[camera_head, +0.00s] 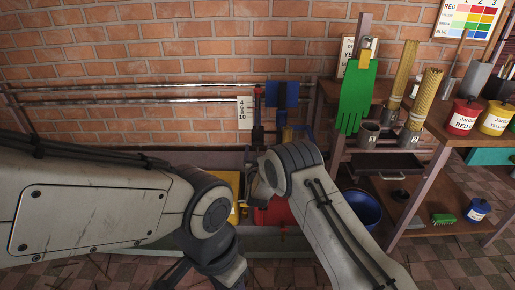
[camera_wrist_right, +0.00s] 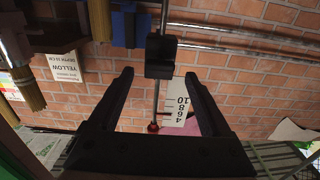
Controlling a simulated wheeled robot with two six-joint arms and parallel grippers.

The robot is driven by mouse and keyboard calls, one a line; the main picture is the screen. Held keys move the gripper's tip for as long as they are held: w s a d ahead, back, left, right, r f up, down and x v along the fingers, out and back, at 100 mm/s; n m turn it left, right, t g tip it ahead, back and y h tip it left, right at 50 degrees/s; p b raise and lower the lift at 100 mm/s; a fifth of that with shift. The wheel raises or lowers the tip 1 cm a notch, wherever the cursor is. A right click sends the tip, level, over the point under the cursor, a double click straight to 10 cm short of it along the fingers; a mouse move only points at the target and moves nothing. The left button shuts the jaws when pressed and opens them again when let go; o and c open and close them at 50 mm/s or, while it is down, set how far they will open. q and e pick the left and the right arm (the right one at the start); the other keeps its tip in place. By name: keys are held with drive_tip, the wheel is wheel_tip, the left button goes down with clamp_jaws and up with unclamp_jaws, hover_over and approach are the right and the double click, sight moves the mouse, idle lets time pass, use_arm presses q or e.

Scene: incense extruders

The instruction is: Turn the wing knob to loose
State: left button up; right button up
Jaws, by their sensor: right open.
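A thin upright rod with a red end (camera_head: 258,90) stands beside a white scale card (camera_head: 244,112). In the right wrist view, which looks upside down, a black block (camera_wrist_right: 160,57) sits on this rod; I cannot make out clear wings, so I cannot tell if it is the wing knob. The red end (camera_wrist_right: 153,127) and the card (camera_wrist_right: 178,105) show there too. My right gripper (camera_wrist_right: 159,76) is open, its fingertips on either side of the rod in the picture, apart from the block. My left arm ends low in the head view; its jaws are unclear.
A blue block (camera_head: 284,95) hangs on the rails just right of the rod. A green glove (camera_head: 355,97) hangs by the shelf with incense bundles (camera_head: 403,68) and jars. Yellow (camera_head: 235,185) and red (camera_head: 274,213) things lie behind my arms. A blue bucket (camera_head: 361,209) stands right.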

sight(258, 144)
drive_tip(key=shift+w, duration=1.6)
clamp_jaws()
